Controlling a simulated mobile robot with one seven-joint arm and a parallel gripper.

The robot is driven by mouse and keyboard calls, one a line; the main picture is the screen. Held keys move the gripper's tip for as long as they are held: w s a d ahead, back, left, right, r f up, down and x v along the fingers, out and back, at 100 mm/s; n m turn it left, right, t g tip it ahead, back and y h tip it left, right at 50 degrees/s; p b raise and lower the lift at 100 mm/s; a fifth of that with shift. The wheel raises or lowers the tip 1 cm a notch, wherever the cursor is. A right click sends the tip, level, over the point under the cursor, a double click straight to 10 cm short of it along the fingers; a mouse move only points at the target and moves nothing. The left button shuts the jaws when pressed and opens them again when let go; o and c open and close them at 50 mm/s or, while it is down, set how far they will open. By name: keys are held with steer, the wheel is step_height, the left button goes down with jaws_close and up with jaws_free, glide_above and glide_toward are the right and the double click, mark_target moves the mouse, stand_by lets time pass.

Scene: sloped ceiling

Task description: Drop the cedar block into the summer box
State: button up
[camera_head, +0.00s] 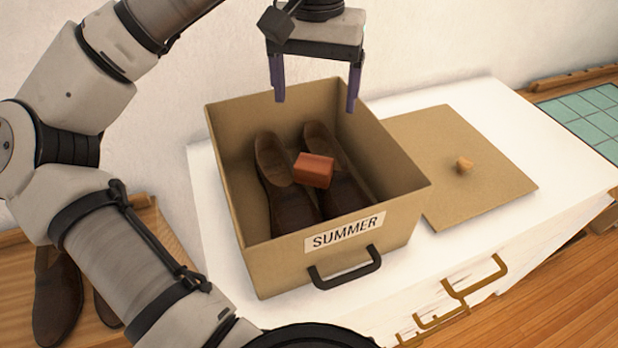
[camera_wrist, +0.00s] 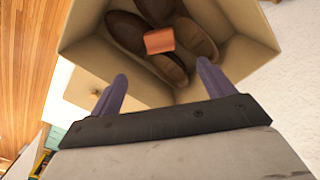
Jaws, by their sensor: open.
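The cedar block (camera_head: 314,170) is a small reddish-brown block inside the summer box (camera_head: 272,262). It appears to rest on a pair of dark brown shoes in the box; it also shows in the wrist view (camera_wrist: 159,41). The box is open cardboard, with a "SUMMER" label and a dark handle on its front. My gripper (camera_head: 315,100) is open and empty, above the back part of the box. In the wrist view its two purple fingers (camera_wrist: 162,88) are spread wide, apart from the block.
The box stands on a white cabinet (camera_head: 455,270) with brass handles. The box lid (camera_head: 505,185), with a small wooden knob, lies flat to its right. A green gridded mat (camera_head: 590,115) is at far right. More brown shoes (camera_head: 57,300) sit on a wooden surface at left.

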step_height(320, 180, up, 6)
steer(key=shift+r, duration=0.2)
stand_by(0.5)
